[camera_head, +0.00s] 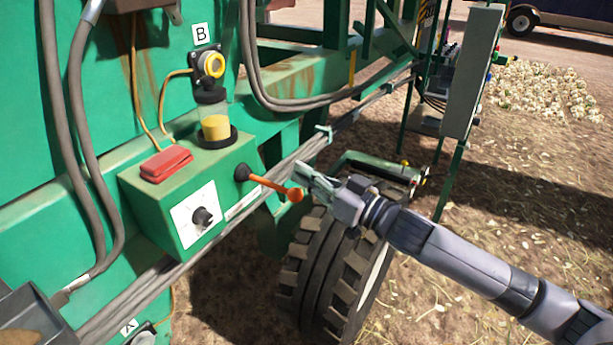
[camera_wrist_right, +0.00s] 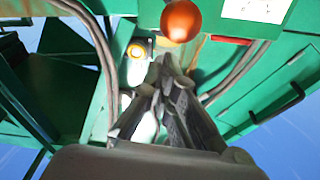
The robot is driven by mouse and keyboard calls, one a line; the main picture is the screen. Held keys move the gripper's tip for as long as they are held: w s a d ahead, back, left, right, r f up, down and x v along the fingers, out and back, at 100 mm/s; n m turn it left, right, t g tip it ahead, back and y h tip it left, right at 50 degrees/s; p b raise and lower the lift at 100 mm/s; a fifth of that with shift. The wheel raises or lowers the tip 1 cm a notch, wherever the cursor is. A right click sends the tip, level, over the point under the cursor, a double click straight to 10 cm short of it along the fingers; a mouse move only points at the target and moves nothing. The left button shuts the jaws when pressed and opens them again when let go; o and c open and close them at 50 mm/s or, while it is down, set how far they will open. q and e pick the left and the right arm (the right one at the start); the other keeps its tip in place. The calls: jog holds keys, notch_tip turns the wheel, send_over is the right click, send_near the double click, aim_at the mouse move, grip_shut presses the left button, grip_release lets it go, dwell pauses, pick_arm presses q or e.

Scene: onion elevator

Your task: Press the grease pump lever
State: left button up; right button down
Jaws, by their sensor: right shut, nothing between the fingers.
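The grease pump lever (camera_head: 270,185) is an orange rod with a round orange knob, coming out of a black boot on the side of a green box (camera_head: 150,208). Its knob also shows in the right wrist view (camera_wrist_right: 182,20), just beyond the fingertips. My right gripper (camera_head: 304,176) is shut and empty, its fingertips close to the knob in the head view. In the right wrist view the closed fingers (camera_wrist_right: 168,66) point toward the knob. I cannot tell whether they touch it.
On the box are a clear reservoir with yellow grease (camera_head: 216,122), a red case (camera_head: 166,164) and a black dial (camera_head: 203,216). Grey hoses (camera_head: 95,180) run down the green machine. A large tyre (camera_head: 325,262) stands below my right gripper. Open ground lies to the right.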

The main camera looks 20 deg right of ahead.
jog(key=shift+s+f, duration=0.15)
jog(key=shift+f, duration=0.45)
